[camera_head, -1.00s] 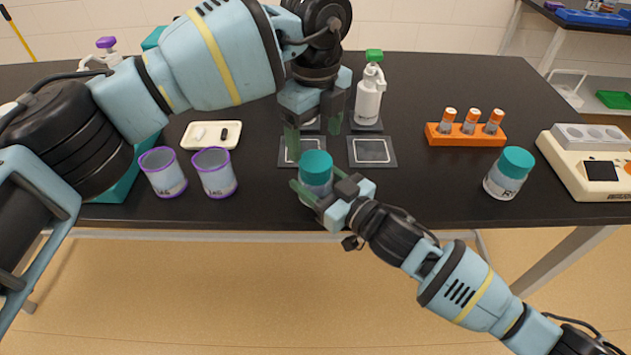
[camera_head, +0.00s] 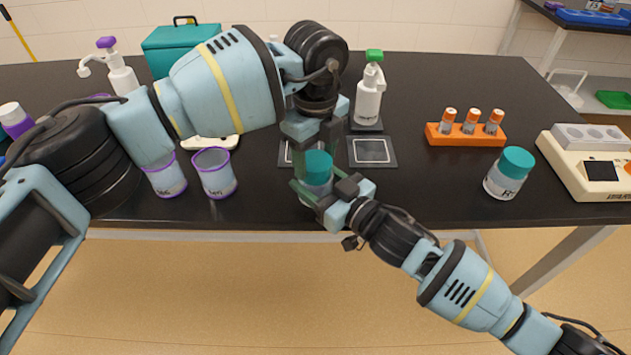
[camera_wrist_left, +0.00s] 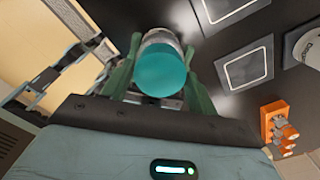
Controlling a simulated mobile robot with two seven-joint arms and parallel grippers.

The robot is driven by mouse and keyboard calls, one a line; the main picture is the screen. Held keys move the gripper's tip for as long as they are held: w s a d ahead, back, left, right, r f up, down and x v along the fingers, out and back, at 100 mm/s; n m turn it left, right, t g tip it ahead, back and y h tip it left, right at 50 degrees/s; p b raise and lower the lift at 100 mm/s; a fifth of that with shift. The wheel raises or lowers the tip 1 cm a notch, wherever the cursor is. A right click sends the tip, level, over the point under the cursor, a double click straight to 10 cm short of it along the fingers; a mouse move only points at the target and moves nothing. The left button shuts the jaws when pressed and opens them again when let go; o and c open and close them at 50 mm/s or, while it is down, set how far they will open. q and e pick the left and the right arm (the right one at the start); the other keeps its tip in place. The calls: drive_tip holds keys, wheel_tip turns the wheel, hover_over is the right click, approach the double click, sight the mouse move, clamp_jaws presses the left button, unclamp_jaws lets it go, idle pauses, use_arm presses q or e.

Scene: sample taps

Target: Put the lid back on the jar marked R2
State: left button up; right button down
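A jar (camera_head: 313,189) with a teal lid (camera_head: 318,165) on top stands upright near the table's front edge. Its marking is hidden. My right gripper (camera_head: 317,190) is shut on the jar's body. My left gripper (camera_head: 315,152) points down over the lid from above. In the left wrist view the left gripper's green fingers (camera_wrist_left: 160,80) stand on both sides of the teal lid (camera_wrist_left: 163,72); I cannot tell whether they press on it. Another jar (camera_head: 506,177) with a teal lid and a partly readable label stands at the right.
Two purple-rimmed cups (camera_head: 215,175) stand left of the jar. An orange rack (camera_head: 466,134) and a white device (camera_head: 590,165) are at the right. The table between jar and rack is clear.

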use_arm(q)
drive_tip(key=c, duration=0.3)
drive_tip(key=m, duration=0.7)
drive_tip(key=shift+c, duration=0.2)
drive_tip(key=m, duration=0.4)
drive_tip(key=shift+m, duration=0.3)
drive_tip(key=m, duration=1)
drive_tip(key=shift+m, duration=0.4)
drive_tip(key=m, duration=0.4)
drive_tip(key=shift+m, duration=0.3)
drive_tip(key=m, duration=0.3)
drive_tip(key=shift+m, duration=0.3)
drive_tip(key=o, duration=1.1)
